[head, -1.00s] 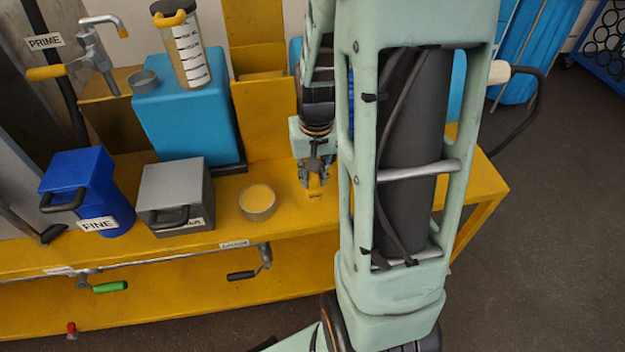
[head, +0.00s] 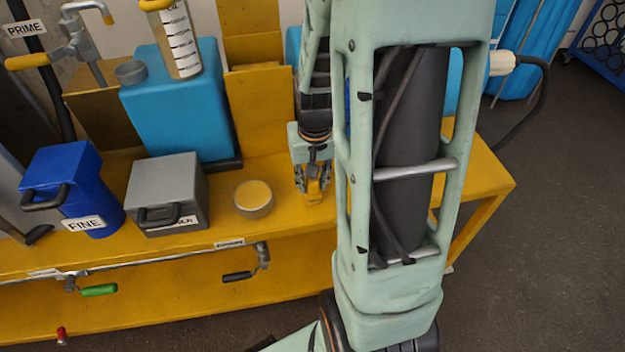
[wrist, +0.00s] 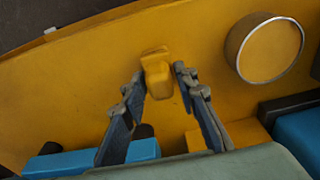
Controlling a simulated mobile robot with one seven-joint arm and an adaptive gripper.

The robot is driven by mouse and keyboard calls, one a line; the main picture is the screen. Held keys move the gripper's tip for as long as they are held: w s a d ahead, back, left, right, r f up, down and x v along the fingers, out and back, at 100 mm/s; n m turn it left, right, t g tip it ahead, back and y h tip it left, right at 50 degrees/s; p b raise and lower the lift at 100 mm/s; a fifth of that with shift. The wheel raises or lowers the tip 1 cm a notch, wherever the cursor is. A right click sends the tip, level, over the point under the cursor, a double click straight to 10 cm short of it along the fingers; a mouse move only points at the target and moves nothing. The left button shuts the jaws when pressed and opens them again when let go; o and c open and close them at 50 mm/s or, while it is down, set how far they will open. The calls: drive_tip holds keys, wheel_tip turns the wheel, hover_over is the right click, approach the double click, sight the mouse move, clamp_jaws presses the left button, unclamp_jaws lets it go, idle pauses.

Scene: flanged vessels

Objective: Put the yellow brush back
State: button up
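A small yellow block-shaped piece (wrist: 157,76), which I take for the yellow brush, is at the yellow bench top near its front edge. Its bristles are not visible. My gripper (wrist: 160,76) has its two fingers spread on either side of it, with narrow gaps showing, so it looks open. In the head view my gripper (head: 313,178) points down at the bench with the yellow piece (head: 314,190) at its fingertips. Whether the piece touches the bench cannot be told.
A round tin with a yellow inside (head: 253,199) stands left of my gripper. Farther left are a grey box (head: 165,185) and a blue FINE container (head: 72,185). A light-blue block (head: 175,105) stands behind. Bare bench top (head: 285,225) lies in front.

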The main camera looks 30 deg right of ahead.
drive_tip(key=shift+o, duration=0.5)
drive_tip(key=shift+r, duration=0.3)
wheel_tip(320, 180, up, 12)
drive_tip(key=s+p, duration=0.1)
drive_tip(key=p, duration=0.2)
drive_tip(key=shift+s+a+f+p, duration=0.15)
drive_tip(key=shift+s+a+p, duration=0.05)
drive_tip(key=shift+p, duration=0.1)
